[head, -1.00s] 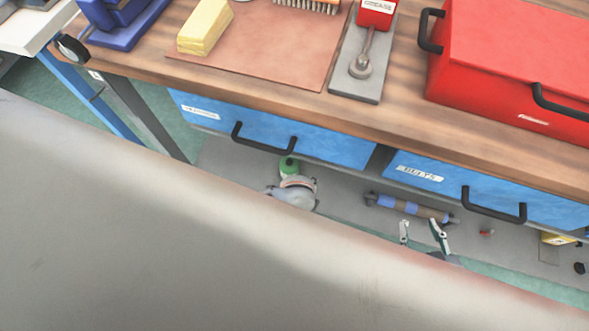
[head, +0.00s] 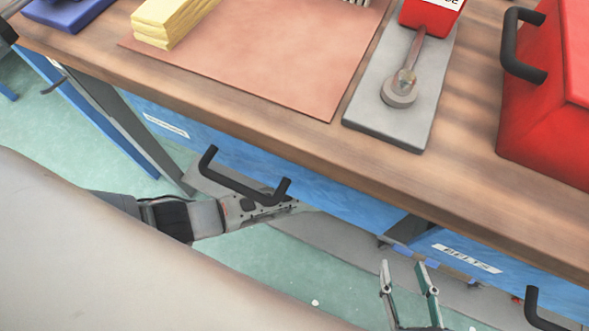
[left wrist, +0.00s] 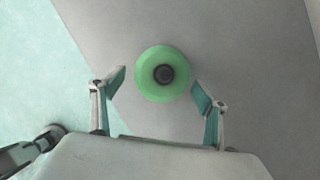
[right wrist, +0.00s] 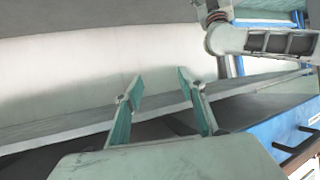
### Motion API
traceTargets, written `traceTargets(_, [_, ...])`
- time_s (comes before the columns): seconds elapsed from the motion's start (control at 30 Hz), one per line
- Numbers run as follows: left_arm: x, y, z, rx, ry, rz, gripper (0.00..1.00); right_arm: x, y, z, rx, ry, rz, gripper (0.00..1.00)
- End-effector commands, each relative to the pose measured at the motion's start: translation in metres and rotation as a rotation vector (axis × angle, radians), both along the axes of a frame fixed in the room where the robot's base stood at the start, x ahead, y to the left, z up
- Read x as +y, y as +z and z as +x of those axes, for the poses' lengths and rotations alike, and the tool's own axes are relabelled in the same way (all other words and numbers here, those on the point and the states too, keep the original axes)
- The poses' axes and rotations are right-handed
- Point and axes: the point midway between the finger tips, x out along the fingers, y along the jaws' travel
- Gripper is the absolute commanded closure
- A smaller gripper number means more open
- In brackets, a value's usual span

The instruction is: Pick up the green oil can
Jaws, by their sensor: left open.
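The green oil can (left wrist: 155,75) shows from above in the left wrist view as a round green body with a dark cap at its middle, on the grey shelf. My left gripper (left wrist: 159,80) is open, with one fingertip on each side of the can; contact cannot be told. In the head view my left arm reaches under the bench by the left drawer, and the drawer and bench hide the can and the fingertips. My right gripper (head: 405,268) is open and empty in front of the right drawer; it also shows in the right wrist view (right wrist: 158,85).
The wooden workbench (head: 290,115) overhangs the lower shelf (head: 330,240). Black handles stick out from the left drawer (head: 240,185) and the right drawer (head: 545,315). A blue-banded roller (head: 430,262) lies on the shelf near my right gripper.

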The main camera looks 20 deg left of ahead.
Motion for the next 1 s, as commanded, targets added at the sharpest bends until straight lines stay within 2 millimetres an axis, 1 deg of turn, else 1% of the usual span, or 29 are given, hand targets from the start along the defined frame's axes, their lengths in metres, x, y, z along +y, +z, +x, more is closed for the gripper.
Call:
traceTargets(0.03, [0.003,-0.016,-0.005,0.013,0.001,0.001,0.26,0.003,-0.006,-0.002,0.011,-0.003,0.017,0.60])
traceTargets(0.2, [0.010,-0.038,0.001,0.016,0.001,0.002,0.26,0.014,0.001,0.001,0.003,-0.019,0.091,0.60])
traceTargets(0.33, [0.012,-0.042,0.007,0.009,0.000,0.000,0.26,0.022,0.003,0.001,0.006,-0.032,0.143,0.60])
traceTargets(0.6, [0.012,-0.038,0.012,0.000,0.001,0.000,0.26,0.024,0.008,0.003,-0.003,-0.033,0.155,0.60])
traceTargets(0.67, [0.012,-0.038,0.012,0.000,0.001,0.000,0.41,0.024,0.008,0.003,-0.003,-0.033,0.155,0.60])
traceTargets(0.7, [0.012,-0.038,0.012,0.000,0.001,0.000,0.52,0.024,0.008,0.003,-0.003,-0.033,0.155,0.60])
traceTargets(0.77, [0.012,-0.039,0.012,0.000,0.001,-0.001,0.67,0.024,0.008,0.003,-0.003,-0.034,0.155,0.60])
traceTargets(0.8, [0.012,-0.039,0.012,0.000,0.001,-0.001,0.78,0.024,0.008,0.003,-0.002,-0.034,0.154,0.60])
traceTargets(0.83, [0.012,-0.039,0.012,0.001,0.001,0.000,0.79,0.024,0.008,0.002,-0.002,-0.034,0.154,0.60])
traceTargets(1.0, [0.012,-0.038,0.012,0.000,0.001,0.000,0.80,0.023,0.007,0.003,-0.002,-0.034,0.153,0.60])
